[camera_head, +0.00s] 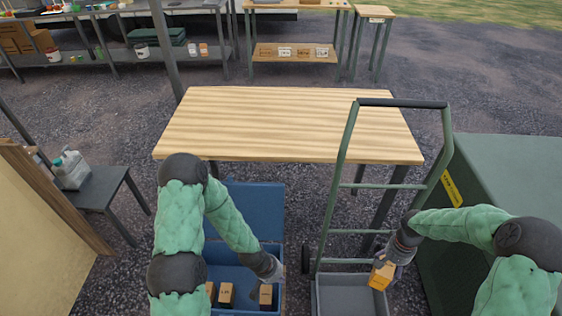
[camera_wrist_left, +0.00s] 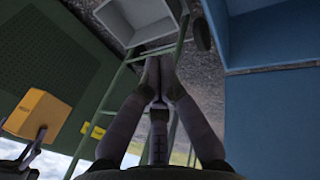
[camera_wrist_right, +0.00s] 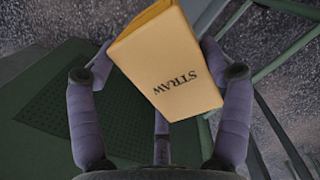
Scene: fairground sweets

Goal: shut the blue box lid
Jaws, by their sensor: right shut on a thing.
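The blue box stands open on the ground in the head view, its wall (camera_head: 223,252) low and its lid (camera_head: 258,205) raised at the back. Several small brown cartons (camera_head: 226,293) lie inside. My left gripper (camera_head: 277,278) is beside the box's right wall; whether it touches is unclear. In the left wrist view its fingers (camera_wrist_left: 160,64) are together and empty, with the blue box (camera_wrist_left: 270,110) to the right. My right gripper (camera_head: 388,264) is shut on an orange carton (camera_head: 382,275). The right wrist view shows "STRAW" on that carton (camera_wrist_right: 168,65), between the fingers (camera_wrist_right: 160,68).
A green hand truck (camera_head: 335,184) carries a grey bin (camera_head: 350,290) between the box and the held carton. A bare wooden table (camera_head: 290,120) stands behind. A large green chest (camera_head: 510,170) is at right, a stool with a jug (camera_head: 72,170) at left.

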